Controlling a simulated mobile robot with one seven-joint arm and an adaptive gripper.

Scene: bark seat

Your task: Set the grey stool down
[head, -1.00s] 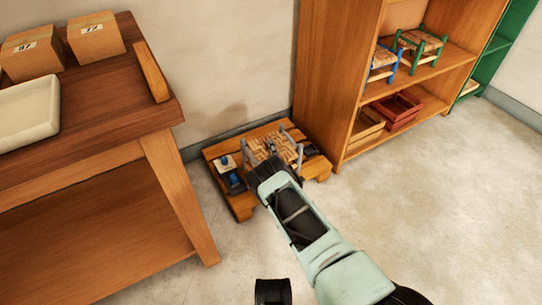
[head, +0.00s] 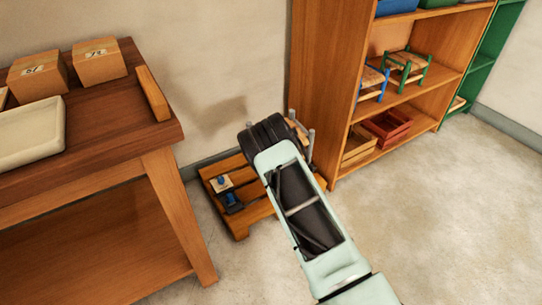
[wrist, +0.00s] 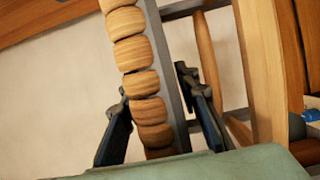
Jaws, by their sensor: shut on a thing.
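The grey stool (head: 311,141) is mostly hidden behind my arm in the head view, where some grey leg ends and a bit of its woven seat show. In the wrist view its woven seat edge (wrist: 140,52) and grey rail run between the fingers of my gripper (wrist: 156,105). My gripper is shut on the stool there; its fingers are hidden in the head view. The stool appears held above the low wooden pallet (head: 243,231). Whether any leg touches the pallet cannot be told.
Two small blue-topped items (head: 231,199) sit on the pallet's left part. A wooden workbench (head: 150,135) stands at left. A shelf unit (head: 322,90) at right holds a blue stool (head: 373,84), a green stool (head: 405,66) and crates (head: 387,128). The floor at right is clear.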

